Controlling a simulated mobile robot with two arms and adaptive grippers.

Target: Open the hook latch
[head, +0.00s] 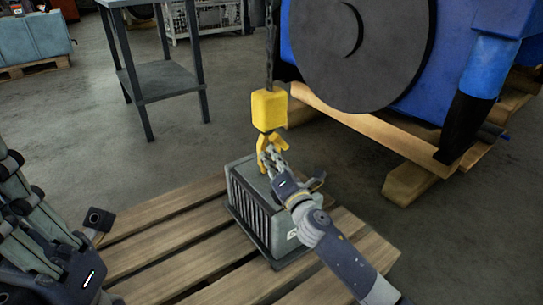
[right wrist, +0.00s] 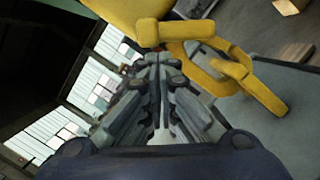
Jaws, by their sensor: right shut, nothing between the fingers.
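A yellow hook block (head: 269,110) hangs on a dark chain over a grey ribbed box. Its yellow hook (head: 263,143) points down, just above the box top. The hook shows large in the right wrist view (right wrist: 250,82), with a narrow bar across its opening that looks like the latch (right wrist: 232,68). My right gripper (head: 270,158) is shut and empty, its fingertips right beside the hook and partly covering it. In the right wrist view its closed fingers (right wrist: 155,62) reach up to the hook's left side; contact is unclear. My left gripper (head: 50,225) is cut off at the left edge.
The grey box (head: 250,205) stands on a wooden pallet (head: 165,235). A big blue machine with a dark disc (head: 360,45) rests on timber at the right. A grey table (head: 160,80) stands at back left. Floor between table and pallet is clear.

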